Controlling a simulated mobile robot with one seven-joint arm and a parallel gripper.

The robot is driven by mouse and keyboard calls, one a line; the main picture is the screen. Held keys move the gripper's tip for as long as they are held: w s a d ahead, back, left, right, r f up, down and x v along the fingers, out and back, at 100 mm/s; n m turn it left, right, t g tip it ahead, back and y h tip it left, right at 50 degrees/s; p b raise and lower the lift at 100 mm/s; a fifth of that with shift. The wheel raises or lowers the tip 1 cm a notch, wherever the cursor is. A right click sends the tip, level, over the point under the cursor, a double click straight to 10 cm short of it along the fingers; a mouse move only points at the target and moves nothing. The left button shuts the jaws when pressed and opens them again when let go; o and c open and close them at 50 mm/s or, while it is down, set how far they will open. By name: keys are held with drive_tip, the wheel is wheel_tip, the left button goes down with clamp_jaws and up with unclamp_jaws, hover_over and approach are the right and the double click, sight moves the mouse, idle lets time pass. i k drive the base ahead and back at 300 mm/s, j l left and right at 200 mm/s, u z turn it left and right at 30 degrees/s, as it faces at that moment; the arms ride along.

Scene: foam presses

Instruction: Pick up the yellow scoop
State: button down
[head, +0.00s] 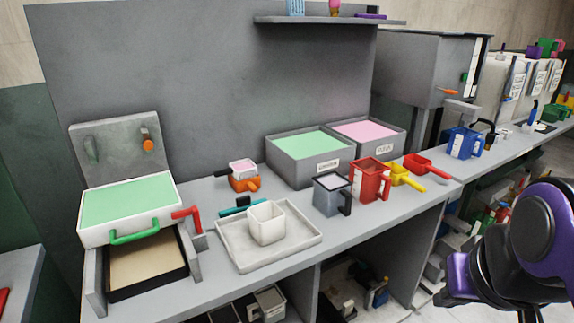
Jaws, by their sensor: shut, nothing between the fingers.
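The yellow scoop (398,174) lies on the grey workbench (355,217) in the head view, right of centre. Its handle points to the lower right. It sits between a red jug (368,181) on its left and a red scoop (417,163) on its right, close to both. The red jug partly hides its left side. My purple and black arm shows at the lower right, well apart from the scoop and in front of the bench. No gripper fingers can be made out.
A grey jug (327,194) stands left of the red jug. Behind are bins of green (301,144) and pink (367,130) foam. A blue jug (463,143) stands farther right. A white tray (300,250) holds a white cup (267,224). The bench's front strip near the scoop is clear.

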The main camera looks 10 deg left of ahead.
sight(403, 180)
drive_tip(key=u, duration=1.85)
drive_tip(key=z, duration=1.75)
drive_tip(key=l+u, duration=0.15)
drive_tip(key=u, duration=0.2)
drive_tip(key=l+u, duration=0.15)
drive_tip(key=u, duration=0.2)
drive_tip(key=l+u, duration=0.2)
drive_tip(key=u, duration=0.15)
drive_tip(key=l+u, duration=0.25)
drive_tip(key=l, duration=0.15)
drive_tip(key=k+l+u, duration=0.2)
drive_tip(key=l, duration=0.15)
drive_tip(key=k+l+u, duration=0.1)
drive_tip(key=l, duration=0.3)
drive_tip(key=k+l+u, duration=0.1)
drive_tip(key=l, duration=0.25)
